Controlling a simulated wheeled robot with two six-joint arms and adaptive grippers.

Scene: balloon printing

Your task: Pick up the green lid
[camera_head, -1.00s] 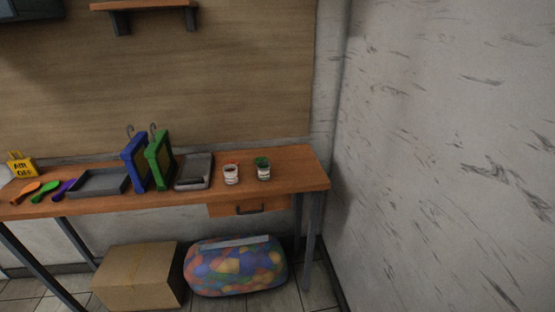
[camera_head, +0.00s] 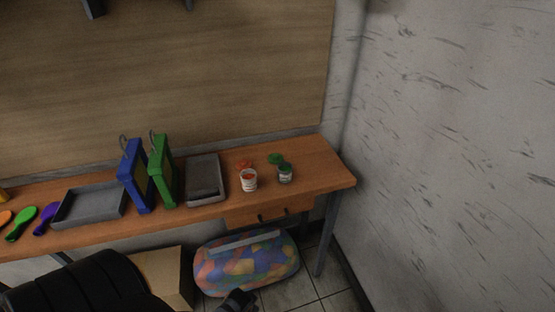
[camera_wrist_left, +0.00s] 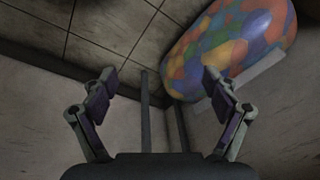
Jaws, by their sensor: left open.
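The green lid (camera_head: 276,158) lies on the wooden table (camera_head: 315,165), just behind a small white jar with green in it (camera_head: 285,174). My left gripper (camera_wrist_left: 158,85) is open and empty in the left wrist view, low down with the patterned bag and floor beyond it. A dark part of mine (camera_head: 238,301) shows at the bottom edge of the head view, below table height and well apart from the lid. The lid is not in the wrist view. My right gripper is not in view.
An orange-red lid (camera_head: 244,164) and a white jar with red in it (camera_head: 249,180) stand left of the green jar. A grey tray (camera_head: 205,165), green frame (camera_head: 163,170) and blue frame (camera_head: 136,175) are further left. The table's right end is clear.

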